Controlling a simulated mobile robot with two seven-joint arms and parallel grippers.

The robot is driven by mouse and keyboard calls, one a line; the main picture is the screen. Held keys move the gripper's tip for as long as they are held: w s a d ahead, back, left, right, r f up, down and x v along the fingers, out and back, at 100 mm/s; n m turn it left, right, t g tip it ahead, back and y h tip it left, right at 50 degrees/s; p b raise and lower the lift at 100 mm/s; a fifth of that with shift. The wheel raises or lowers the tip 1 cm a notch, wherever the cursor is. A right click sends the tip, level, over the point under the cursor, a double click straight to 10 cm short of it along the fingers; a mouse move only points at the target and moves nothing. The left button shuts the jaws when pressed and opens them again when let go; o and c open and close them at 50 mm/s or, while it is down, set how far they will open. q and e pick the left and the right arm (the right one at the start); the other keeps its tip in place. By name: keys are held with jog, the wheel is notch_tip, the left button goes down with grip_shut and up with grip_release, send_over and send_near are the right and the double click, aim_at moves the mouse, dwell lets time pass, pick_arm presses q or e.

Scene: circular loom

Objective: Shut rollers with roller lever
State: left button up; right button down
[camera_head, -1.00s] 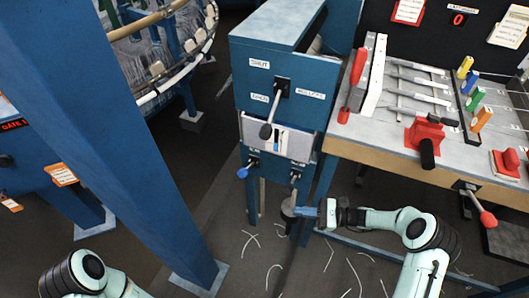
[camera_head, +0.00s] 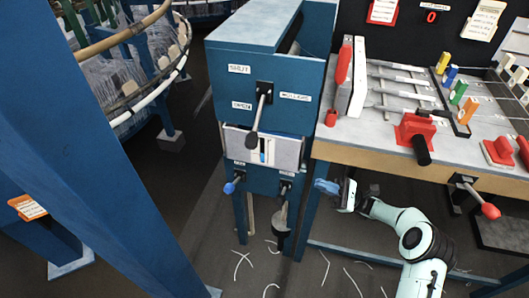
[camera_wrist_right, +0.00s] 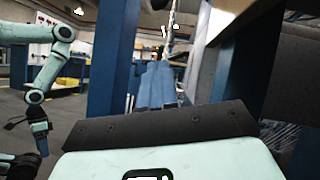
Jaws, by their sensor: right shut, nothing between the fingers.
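The roller lever (camera_head: 259,117) is a grey rod with a dark grip on the front of a blue cabinet (camera_head: 290,76). It hangs down and slightly left from its black mount, towards the side of the OPEN label (camera_head: 242,105). The SHUT label (camera_head: 239,69) is above, and the ROLLERS label (camera_head: 295,97) is to the right. My right gripper (camera_head: 327,187) is below and right of the lever, apart from it. Its blue fingers (camera_wrist_right: 157,84) are together and empty in the right wrist view. A mint arm, apparently my left, shows there; its jaw state is unclear.
Below the lever are a pale panel (camera_head: 283,152), a blue knob (camera_head: 230,187) and a dark hanging cylinder (camera_head: 280,219). A workbench (camera_head: 350,150) with a red clamp (camera_head: 416,130) and a red-knobbed lever (camera_head: 483,207) stands right. A blue post (camera_head: 95,150) stands left.

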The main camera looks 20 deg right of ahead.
pick_arm(q)
jog(key=shift+w+a+f+t+b, duration=0.15)
jog(key=shift+w+a+f+b, duration=0.15)
jog(key=shift+w, duration=0.2)
jog(key=shift+w+a+f+t+b, duration=0.15)
jog(key=shift+w+a+f+b, duration=0.05)
jog(key=shift+w+f+b, duration=0.2)
pick_arm(e)
jog(key=s+r+x, duration=0.1)
jog(key=r+x, duration=0.1)
jog(key=x, duration=1.9)
jog(key=shift+s+r, duration=0.2)
jog(key=shift+r, duration=0.15)
pick_arm(q)
jog(key=shift+r, duration=0.1)
pick_arm(e)
jog(key=shift+d, duration=0.1)
